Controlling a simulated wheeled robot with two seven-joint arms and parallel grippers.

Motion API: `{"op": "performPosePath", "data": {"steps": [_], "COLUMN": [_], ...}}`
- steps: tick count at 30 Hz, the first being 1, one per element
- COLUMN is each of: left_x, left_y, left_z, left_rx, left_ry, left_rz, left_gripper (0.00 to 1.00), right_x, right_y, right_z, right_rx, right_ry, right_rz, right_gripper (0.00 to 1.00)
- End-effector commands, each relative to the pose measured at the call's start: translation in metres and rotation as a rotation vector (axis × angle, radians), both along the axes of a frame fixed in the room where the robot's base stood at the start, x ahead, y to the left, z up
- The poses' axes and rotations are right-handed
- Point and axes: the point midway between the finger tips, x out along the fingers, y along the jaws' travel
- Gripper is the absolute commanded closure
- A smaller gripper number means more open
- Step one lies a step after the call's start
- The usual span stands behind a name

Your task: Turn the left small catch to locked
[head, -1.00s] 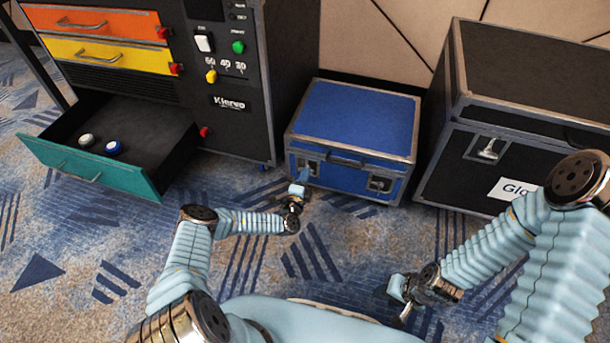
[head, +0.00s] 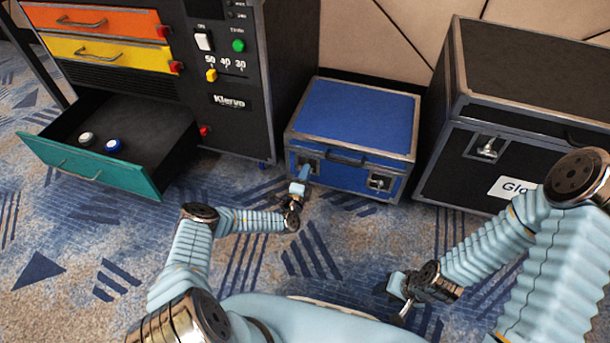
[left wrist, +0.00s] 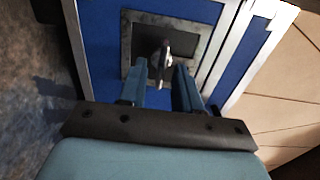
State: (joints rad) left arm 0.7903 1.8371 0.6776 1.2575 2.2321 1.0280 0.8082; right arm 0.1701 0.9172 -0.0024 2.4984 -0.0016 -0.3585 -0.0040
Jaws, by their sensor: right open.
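The blue case (head: 358,115) stands on the carpet with two small catches on its front. The left small catch (left wrist: 164,60) shows in the left wrist view as a dark metal lever on a square recessed plate, in line with the fingers. In the head view it is mostly hidden behind my left gripper (head: 304,174). My left gripper is open, with one finger on each side of the lever in the left wrist view. I cannot tell whether they touch it. The right small catch (head: 380,183) is uncovered. My right gripper (head: 402,310) is open and empty over the carpet.
A black cabinet (head: 235,130) stands left, its teal drawer (head: 90,168) open with two round objects inside. A large black case (head: 530,85) stands right of the blue case. Carpet in front of the blue case is clear apart from my arms.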

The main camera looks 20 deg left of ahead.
Motion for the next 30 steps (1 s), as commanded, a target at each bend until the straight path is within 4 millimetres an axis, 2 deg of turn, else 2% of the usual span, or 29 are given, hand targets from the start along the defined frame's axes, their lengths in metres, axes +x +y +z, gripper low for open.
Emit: {"op": "performPosePath", "data": {"steps": [5, 8, 11, 21, 25, 30], "left_x": [-0.001, -0.01, -0.028, -0.109, -0.128, -0.138], "left_y": [0.0, 0.001, 0.002, 0.004, 0.005, 0.005], "left_z": [0.0, 0.001, 0.002, 0.001, 0.0, 0.0], "left_rx": [-0.001, -0.003, -0.004, -0.003, -0.001, 0.0], "left_ry": [0.0, 0.001, 0.002, 0.003, 0.002, -0.001], "left_rz": [0.0, 0.0, 0.001, 0.001, 0.001, 0.001], "left_gripper": [0.67, 0.67, 0.67, 0.67, 0.67, 0.67], "right_x": [0.0, 0.0, 0.0, 0.0, -0.001, -0.001], "right_y": [0.0, 0.0, -0.001, 0.0, 0.001, 0.001], "right_z": [0.001, 0.004, 0.009, 0.021, 0.022, 0.023], "right_rx": [0.0, 0.0, -0.001, -0.001, 0.0, 0.001], "right_ry": [0.0, 0.0, -0.002, -0.001, -0.001, 0.0], "right_rz": [0.0, 0.0, -0.001, 0.001, 0.002, 0.003], "right_gripper": [0.57, 0.57, 0.57, 0.57, 0.57, 0.57]}}
